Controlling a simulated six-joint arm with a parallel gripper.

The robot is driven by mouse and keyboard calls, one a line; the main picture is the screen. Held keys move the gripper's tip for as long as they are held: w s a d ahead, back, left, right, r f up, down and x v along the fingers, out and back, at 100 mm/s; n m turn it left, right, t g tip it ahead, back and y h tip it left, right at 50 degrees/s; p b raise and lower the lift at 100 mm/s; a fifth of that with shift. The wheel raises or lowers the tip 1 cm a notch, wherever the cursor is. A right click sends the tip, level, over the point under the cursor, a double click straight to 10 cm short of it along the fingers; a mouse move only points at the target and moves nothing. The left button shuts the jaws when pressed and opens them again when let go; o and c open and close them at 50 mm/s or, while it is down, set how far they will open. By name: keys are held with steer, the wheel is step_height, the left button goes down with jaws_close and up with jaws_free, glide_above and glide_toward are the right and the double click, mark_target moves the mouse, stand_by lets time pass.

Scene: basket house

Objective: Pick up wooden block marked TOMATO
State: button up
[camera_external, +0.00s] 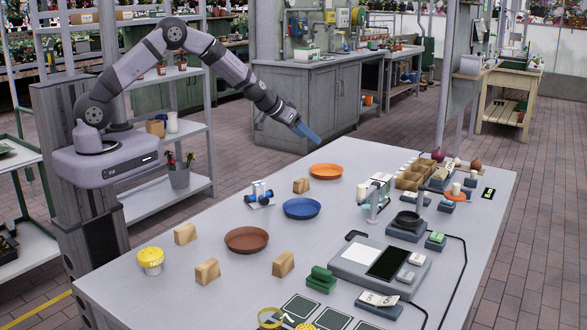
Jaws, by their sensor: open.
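Several plain wooden blocks stand on the grey table: one (301,185) between the orange and blue dishes, one (185,234) at the left, one (207,271) near the left front, and one (283,263) right of the brown dish. No marking is legible on any of them, so I cannot tell which is TOMATO. My gripper (308,133), with blue fingers, is open and empty. It hangs in the air near the table's far left edge, beyond the orange dish and apart from all blocks.
An orange dish (326,171), a blue dish (301,208) and a brown dish (246,239) lie among the blocks. A yellow-lidded tub (150,260) stands at the left edge. A grey device (350,262) and small items crowd the right side. Bare table surrounds the blocks.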

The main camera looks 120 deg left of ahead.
steer(key=w+d+f+m+t+b, duration=0.2)
steer(key=w+d+m, duration=0.1)
steer(key=w+d, duration=0.75)
steer(key=m+t+h+b, duration=0.5)
steer(key=m+t+h, duration=0.25)
steer(key=m, duration=0.25)
glide_above(279, 257)
steer(key=s, duration=0.4)
steer(key=shift+h, duration=0.25)
steer(key=shift+a+f+p, duration=0.15)
steer(key=shift+f, duration=1.75)
steer(key=shift+a+f+p, duration=0.1)
steer(key=shift+f+p, duration=0.05)
steer(key=shift+f, duration=1.75)
steer(key=shift+w, duration=0.15)
steer(key=shift+p+x, duration=0.45)
steer(key=shift+x, duration=1.95)
